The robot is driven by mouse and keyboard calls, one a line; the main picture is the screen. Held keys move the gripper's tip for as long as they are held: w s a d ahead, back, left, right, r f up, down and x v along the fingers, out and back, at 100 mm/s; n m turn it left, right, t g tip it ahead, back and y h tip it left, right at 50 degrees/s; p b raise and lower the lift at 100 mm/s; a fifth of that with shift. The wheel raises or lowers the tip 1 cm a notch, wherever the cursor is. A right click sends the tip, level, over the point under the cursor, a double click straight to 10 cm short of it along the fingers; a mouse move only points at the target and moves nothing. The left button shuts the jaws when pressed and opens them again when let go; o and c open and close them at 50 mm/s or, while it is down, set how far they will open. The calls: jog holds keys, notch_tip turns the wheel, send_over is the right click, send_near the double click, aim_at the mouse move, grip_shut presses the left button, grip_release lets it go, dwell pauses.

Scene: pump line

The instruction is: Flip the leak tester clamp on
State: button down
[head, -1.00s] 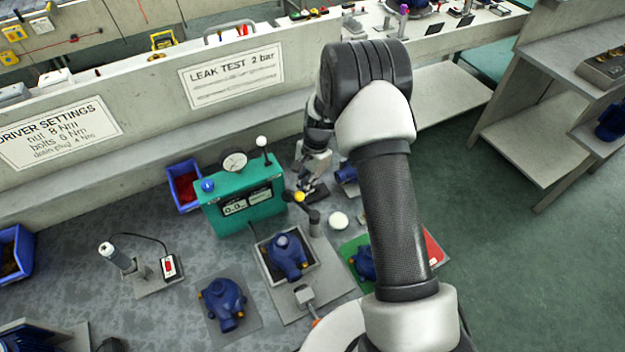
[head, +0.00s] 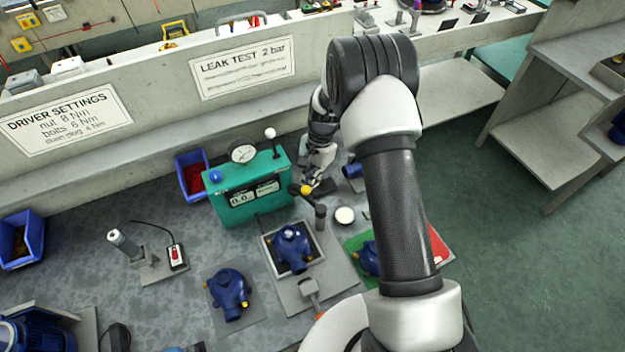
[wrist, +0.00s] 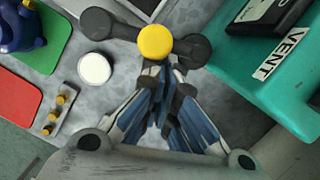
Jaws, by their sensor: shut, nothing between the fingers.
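The leak tester is a green box (head: 228,207) with a gauge, a display reading about 0.0 and a white-knobbed lever. It also shows in the wrist view (wrist: 228,82). Its clamp has a dark arm on a post (head: 320,217) and a yellow ball knob (head: 307,189), beside a blue pump (head: 292,248) in the tray. In the wrist view the yellow knob (wrist: 155,42) lies just beyond the fingertips of my gripper (wrist: 165,72). My gripper (head: 314,182) is shut and empty, close behind the knob; I cannot tell whether they touch.
A white round cap (head: 344,215) lies right of the post. A second blue pump (head: 230,292) sits on a grey mat at left. A blue bin (head: 190,176) stands behind the tester. A green and red mat (head: 436,246) lies right, partly behind my arm.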

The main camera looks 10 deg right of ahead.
jog(key=a+n, duration=0.1)
jog(key=n, duration=0.1)
jog(key=s+a+n, duration=0.1)
jog(key=a+n, duration=0.1)
jog(key=shift+a+n+g+h+p, duration=0.2)
jog(key=shift+n+g+h+p, duration=0.1)
jog(key=shift+n+h+p, duration=0.1)
jog(key=s+a+n+h+p, duration=0.1)
jog(key=s+a+n, duration=0.3)
jog(key=n, duration=0.6)
jog(key=shift+s+n+h+p, duration=0.35)
jog(key=shift+s+h, duration=0.15)
jog(key=shift+s, duration=0.6)
notch_tip(320, 180, up, 12)
jog(key=w+a, duration=0.1)
jog(key=w, duration=0.1)
jog(key=shift+w, duration=0.2)
jog(key=shift+f, duration=0.1)
